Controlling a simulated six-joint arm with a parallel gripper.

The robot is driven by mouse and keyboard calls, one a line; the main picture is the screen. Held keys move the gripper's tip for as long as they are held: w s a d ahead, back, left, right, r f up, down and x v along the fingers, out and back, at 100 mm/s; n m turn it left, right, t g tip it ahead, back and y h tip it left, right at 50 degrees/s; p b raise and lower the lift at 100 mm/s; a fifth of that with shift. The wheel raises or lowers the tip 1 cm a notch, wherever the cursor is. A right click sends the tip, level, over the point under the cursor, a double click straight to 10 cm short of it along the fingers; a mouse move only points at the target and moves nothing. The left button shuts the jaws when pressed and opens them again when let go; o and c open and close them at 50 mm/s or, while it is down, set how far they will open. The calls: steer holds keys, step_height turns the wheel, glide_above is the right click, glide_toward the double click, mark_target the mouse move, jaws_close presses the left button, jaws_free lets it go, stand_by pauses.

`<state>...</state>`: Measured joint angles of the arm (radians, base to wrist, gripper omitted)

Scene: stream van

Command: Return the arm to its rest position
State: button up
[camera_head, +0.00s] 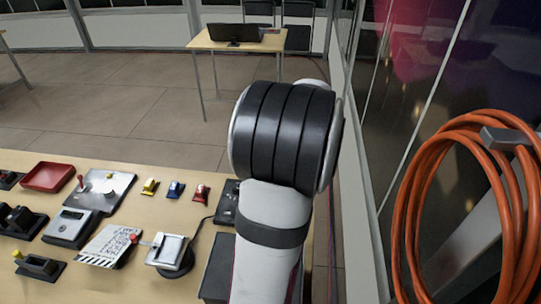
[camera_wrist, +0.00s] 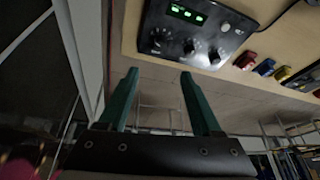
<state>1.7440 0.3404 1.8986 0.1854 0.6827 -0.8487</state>
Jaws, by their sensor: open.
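My arm rises in the middle of the head view, with its large black ribbed joint above the right end of the table (camera_head: 120,172). My gripper is not seen in the head view. In the wrist view my gripper (camera_wrist: 156,82) shows two green fingers spread apart. Nothing is between them. A black control box (camera_wrist: 190,30) with green digits and several knobs lies beyond the fingertips in the wrist view. In the head view this box (camera_head: 228,198) is partly hidden behind my arm.
An orange cable coil (camera_head: 403,235) hangs at the right by a glass wall. A far desk (camera_head: 240,43) stands behind.

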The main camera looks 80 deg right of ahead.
steer(key=w+a+r+n+t+y, duration=0.1)
steer(key=w+a+r, duration=0.1)
steer(key=w+a, duration=0.55)
steer(key=w+a+r+n+t, duration=0.1)
steer(key=w+a+r, duration=0.25)
steer(key=w, duration=0.75)
steer(key=w+a+r+n+t+y, duration=0.1)
steer(key=w+a+n+t, duration=0.1)
steer(key=w+a, duration=0.55)
steer(key=w+a+r+n+y, duration=0.1)
steer(key=w+a+y, duration=0.1)
steer(key=w+a, duration=0.35)
steer(key=w+a+r+n+y, duration=0.1)
steer(key=w+a+r, duration=0.1)
steer(key=a, duration=0.7)
steer(key=s+a+f+n+g+y, duration=0.2)
steer(key=s+a, duration=0.6)
steer(key=a, duration=0.5)
steer(key=s+f+n+g, duration=0.1)
steer(key=s+g, duration=0.1)
steer(key=s, duration=0.2)
steer(key=s+a+f+g+h, duration=0.1)
steer(key=s+f, duration=0.1)
steer(key=s, duration=0.3)
steer(key=shift+s+a+n+g, duration=0.2)
steer(key=shift+a+n+g, duration=0.1)
steer(key=shift+n+g, duration=0.1)
